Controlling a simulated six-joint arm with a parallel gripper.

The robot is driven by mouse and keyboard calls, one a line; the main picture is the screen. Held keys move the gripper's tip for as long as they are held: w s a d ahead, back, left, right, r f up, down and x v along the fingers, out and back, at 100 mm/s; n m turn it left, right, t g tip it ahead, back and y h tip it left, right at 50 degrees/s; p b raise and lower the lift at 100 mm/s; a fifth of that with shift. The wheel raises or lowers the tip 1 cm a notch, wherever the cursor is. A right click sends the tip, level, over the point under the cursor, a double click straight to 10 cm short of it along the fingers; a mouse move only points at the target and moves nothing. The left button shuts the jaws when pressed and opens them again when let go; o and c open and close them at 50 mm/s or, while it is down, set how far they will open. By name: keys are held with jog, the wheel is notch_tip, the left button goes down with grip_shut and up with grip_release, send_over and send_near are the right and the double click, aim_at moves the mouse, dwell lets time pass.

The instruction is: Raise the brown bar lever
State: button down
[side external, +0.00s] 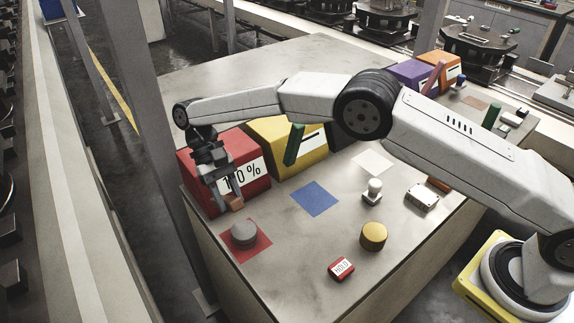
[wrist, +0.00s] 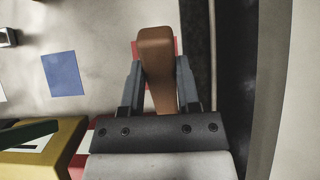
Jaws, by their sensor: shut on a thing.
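The brown bar lever (wrist: 156,50) runs between my two gripper fingers in the wrist view, its rounded end pointing away from my palm. In the side view only its brown end (side external: 236,204) shows, low in front of the red box (side external: 198,172). My gripper (wrist: 159,70) is shut on the lever, one finger on each side. In the side view my gripper (side external: 224,194) hangs in front of the red box and covers part of its "%" label (side external: 252,174). The lever's root is hidden.
A yellow box (side external: 268,135) with a green lever (side external: 294,145) stands right of the red box. A grey knob (side external: 244,235) on a red square sits close in front. A blue square (side external: 315,198), yellow knob (side external: 373,236) and red block (side external: 341,269) lie further right.

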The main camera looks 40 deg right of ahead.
jog(key=shift+c, duration=1.6)
grip_release()
jog(key=shift+r, duration=1.45)
jog(key=s+d+r, duration=0.6)
jog(key=s+r, duration=0.4)
jog(key=s, duration=0.2)
jog(key=shift+s, duration=0.35)
